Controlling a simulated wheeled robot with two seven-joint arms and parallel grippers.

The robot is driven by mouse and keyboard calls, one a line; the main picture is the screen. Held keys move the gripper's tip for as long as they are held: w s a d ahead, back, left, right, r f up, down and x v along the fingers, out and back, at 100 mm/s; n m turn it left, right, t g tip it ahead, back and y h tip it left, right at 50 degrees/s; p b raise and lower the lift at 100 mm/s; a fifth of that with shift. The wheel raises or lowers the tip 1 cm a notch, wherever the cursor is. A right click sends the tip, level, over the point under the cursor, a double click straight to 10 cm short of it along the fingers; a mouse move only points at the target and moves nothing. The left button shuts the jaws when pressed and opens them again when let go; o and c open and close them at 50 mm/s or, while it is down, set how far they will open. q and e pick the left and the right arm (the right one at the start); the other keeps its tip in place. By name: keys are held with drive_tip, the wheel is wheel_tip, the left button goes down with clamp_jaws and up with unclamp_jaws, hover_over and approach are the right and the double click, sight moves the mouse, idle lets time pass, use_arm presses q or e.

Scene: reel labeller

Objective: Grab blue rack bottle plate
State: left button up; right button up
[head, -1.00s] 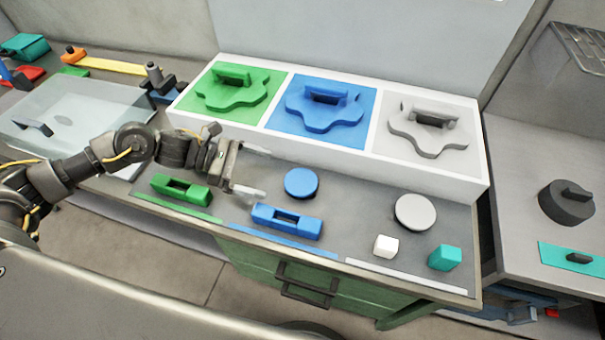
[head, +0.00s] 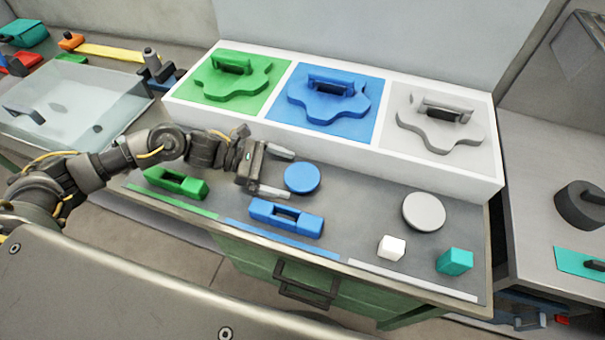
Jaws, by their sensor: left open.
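The white rack (head: 330,151) holds three plates with wavy outlines and raised handles: a green plate (head: 232,77), a blue plate (head: 328,100) in the middle, and a grey plate (head: 440,124). On the bench in front lie a round blue disc (head: 301,178) and a slotted blue block (head: 286,217). My left gripper (head: 289,174) is open, its two fingers pointing right. The fingertips are at the left side of the blue disc, one beyond it and one nearer. Contact cannot be told. My right gripper is not in view.
A slotted green block (head: 176,183) lies left, below my left arm. A grey disc (head: 424,211), a white cube (head: 391,248) and a teal cube (head: 454,261) lie right on the bench. A clear-lidded box (head: 85,108) stands left. Bench between blue and grey discs is clear.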

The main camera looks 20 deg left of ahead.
sight(293, 175)
use_arm(q)
drive_tip(key=shift+d+f, duration=0.1)
drive_tip(key=shift+d, duration=0.4)
drive_tip(key=p+x, duration=0.3)
drive_tip(key=x, duration=0.1)
drive_tip(key=shift+w+d, duration=0.1)
drive_tip(key=shift+d, duration=0.1)
drive_tip(key=shift+d+f, duration=0.2)
drive_tip(key=shift+f, duration=0.05)
drive_tip(key=shift+a, duration=0.1)
drive_tip(key=shift+c, duration=0.4)
drive_tip(key=c, duration=0.9)
drive_tip(key=shift+r, duration=0.1)
